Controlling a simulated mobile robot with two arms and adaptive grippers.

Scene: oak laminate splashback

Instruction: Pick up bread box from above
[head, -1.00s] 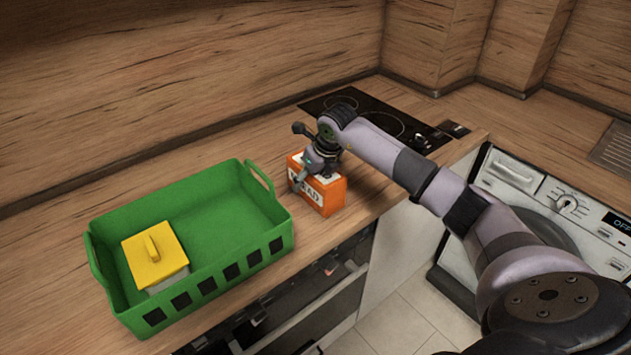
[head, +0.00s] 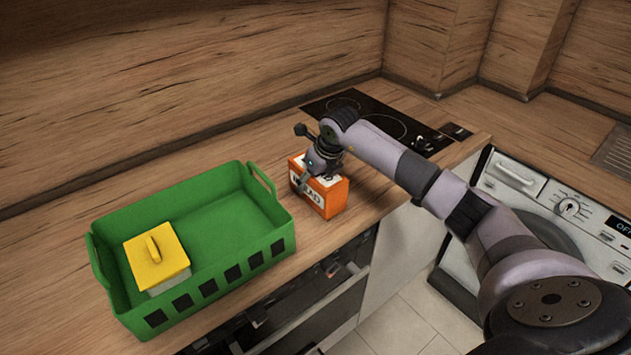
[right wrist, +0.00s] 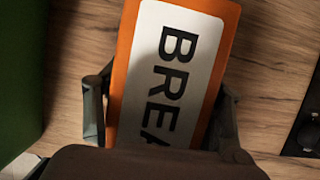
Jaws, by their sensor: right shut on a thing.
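The bread box (head: 326,200) is orange with a white label and stands on the wooden counter, right of the green basket. My right gripper (head: 310,180) reaches it from above and is shut on it. In the right wrist view the bread box (right wrist: 178,75) lies between the two fingers of my right gripper (right wrist: 160,115), one on each side. Its lower part is hidden there by the gripper body. I cannot tell if the box is clear of the counter. My left gripper does not show.
A green basket (head: 215,195) stands on the counter at the left, holding a yellow-lidded container (head: 157,256). A black cooktop (head: 380,120) lies behind the box. The counter's front edge is close to the box, with a white washing machine (head: 540,210) at the right.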

